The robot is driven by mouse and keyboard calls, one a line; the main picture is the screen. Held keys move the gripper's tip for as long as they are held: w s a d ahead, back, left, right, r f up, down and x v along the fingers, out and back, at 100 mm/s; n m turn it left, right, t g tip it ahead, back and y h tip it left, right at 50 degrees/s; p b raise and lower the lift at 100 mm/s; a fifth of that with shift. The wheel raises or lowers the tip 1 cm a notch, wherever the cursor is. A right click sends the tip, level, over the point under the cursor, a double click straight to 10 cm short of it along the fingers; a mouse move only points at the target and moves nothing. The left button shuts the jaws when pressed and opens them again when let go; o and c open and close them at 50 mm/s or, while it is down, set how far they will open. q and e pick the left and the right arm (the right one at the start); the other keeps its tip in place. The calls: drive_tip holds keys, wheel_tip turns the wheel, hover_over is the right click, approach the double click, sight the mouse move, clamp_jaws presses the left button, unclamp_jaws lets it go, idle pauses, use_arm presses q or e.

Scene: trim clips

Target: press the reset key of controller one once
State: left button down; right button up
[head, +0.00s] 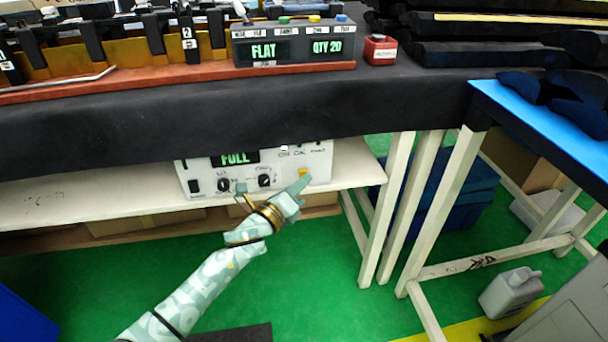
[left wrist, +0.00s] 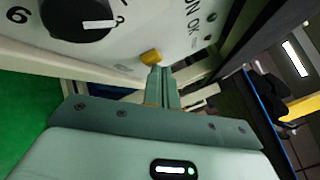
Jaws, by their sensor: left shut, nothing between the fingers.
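A white controller box (head: 205,180) with a display reading FULL sits on the shelf under the table. Its front has dark knobs and a small yellow key (head: 304,173) at the right; no number naming the controller can be read. My left gripper (head: 300,186) is shut and empty, its tips right at the yellow key. In the left wrist view the yellow key (left wrist: 151,57) stands out from the white panel, just beside the shut fingertips (left wrist: 160,72). I cannot tell whether they touch it. The right gripper is not in view.
The dark table edge (head: 200,125) overhangs the box. On top stand a display unit (head: 293,50) reading FLAT and QTY 20, with coloured buttons, and a red box (head: 380,50). White table legs (head: 400,200) stand right of the arm. Green floor is open in front.

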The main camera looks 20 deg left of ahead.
use_arm(q)
drive_tip(key=shift+w+a, duration=0.1)
drive_tip(key=shift+w, duration=0.05)
idle(0.5)
drive_tip(key=shift+s+d, duration=0.45)
drive_tip(key=shift+s, duration=0.3)
drive_tip(key=s+d+p, duration=0.1)
drive_tip(key=s, duration=0.1)
drive_tip(key=s+d, duration=0.2)
drive_tip(key=shift+p, duration=0.35)
idle(0.6)
